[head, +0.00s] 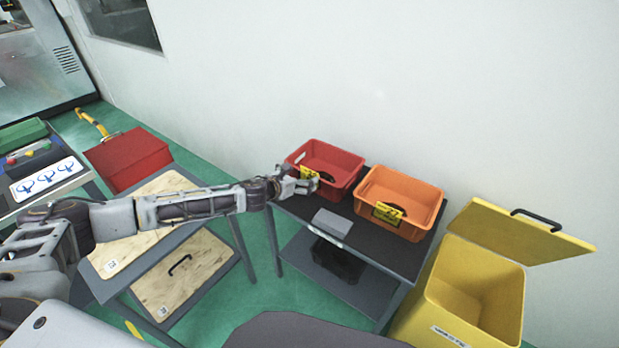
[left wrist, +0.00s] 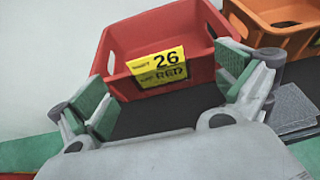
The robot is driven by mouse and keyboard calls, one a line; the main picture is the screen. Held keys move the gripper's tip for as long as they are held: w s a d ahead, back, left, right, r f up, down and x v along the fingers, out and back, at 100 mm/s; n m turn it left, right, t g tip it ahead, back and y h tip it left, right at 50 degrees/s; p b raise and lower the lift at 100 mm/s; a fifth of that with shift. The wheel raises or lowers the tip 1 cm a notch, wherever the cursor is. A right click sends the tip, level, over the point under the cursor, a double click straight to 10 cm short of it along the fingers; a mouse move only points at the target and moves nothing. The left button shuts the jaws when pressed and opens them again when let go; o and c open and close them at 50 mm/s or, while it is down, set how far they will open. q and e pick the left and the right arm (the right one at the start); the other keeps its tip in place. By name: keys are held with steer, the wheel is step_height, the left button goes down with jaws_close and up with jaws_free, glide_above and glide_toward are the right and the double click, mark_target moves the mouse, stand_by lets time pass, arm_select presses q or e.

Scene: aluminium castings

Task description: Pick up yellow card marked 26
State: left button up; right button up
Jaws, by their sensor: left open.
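The yellow card marked 26 (left wrist: 158,67) sits upright on the front wall of the red bin (left wrist: 118,48), with "RED" printed under the number. In the head view the card (head: 309,172) shows only partly behind my gripper, on the red bin (head: 341,171). My left gripper (head: 297,187) is open at the bin's front left. In the left wrist view the fingers (left wrist: 165,95) stand wide apart on either side of the card, with nothing between them. I see no right gripper.
An orange bin (head: 419,190) with a yellow card marked 27 (head: 389,212) stands right of the red bin on the dark table (head: 380,257). A grey block (head: 331,224) lies in front. A yellow waste bin (head: 431,306) stands at the right.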

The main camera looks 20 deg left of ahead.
mark_target(309, 171)
arm_select(q)
steer(key=shift+w+f, duration=0.25)
steer(key=shift+w, duration=0.5)
steer(key=shift+w+d+f, duration=0.15)
steer(key=shift+w+f, duration=0.1)
steer(key=shift+w, duration=0.4)
steer(key=shift+w+d+f+b, duration=0.15)
steer(key=shift+w+f+b, duration=0.15)
steer(key=shift+w, duration=0.3)
steer(key=shift+w+d+f, duration=0.1)
steer(key=shift+w, duration=0.25)
steer(key=shift+c, duration=0.7)
steer(key=c, duration=0.7)
arm_select(e)
steer(key=shift+w+a, duration=0.3)
steer(key=shift+w, duration=0.35)
steer(key=shift+w+a, duration=0.3)
steer(key=shift+w, duration=0.3)
